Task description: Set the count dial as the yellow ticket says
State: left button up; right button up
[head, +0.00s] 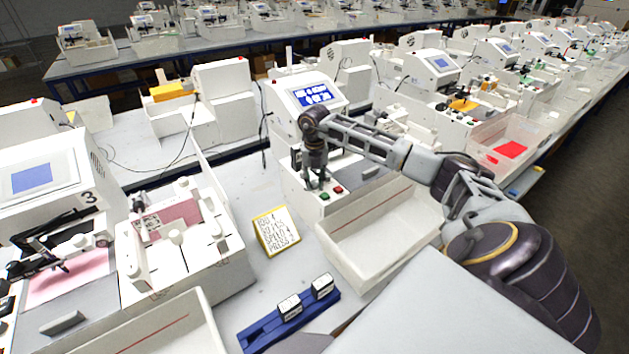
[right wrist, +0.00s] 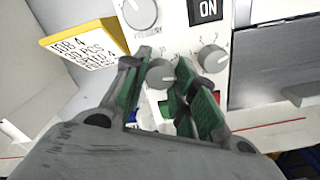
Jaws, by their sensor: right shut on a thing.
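The yellow ticket (head: 277,231) stands on the table left of the machine's front. It shows job, pieces, speed and press lines, but the piece number is hard to read. It also shows in the right wrist view (right wrist: 86,44). My right gripper (head: 317,184) points down at the front panel of the white machine (head: 285,105). In the right wrist view its green-padded fingers are shut on a grey dial (right wrist: 160,74), partly hidden by them. Another dial (right wrist: 212,58) sits to the right and a larger one (right wrist: 140,12) above left. I cannot read which is the count dial. My left gripper is out of view.
An "ON" display (right wrist: 208,10) is above the dials. Green and red buttons (head: 338,189) sit by the gripper. An open white bin (head: 378,236) stands in front of the machine. A blue rack (head: 290,317) with stamp-like blocks lies in front. Another machine (head: 45,180) stands left.

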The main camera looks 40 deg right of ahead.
jog(key=o, duration=1)
jog(key=shift+o, duration=0.2)
jog(key=shift+n, duration=0.6)
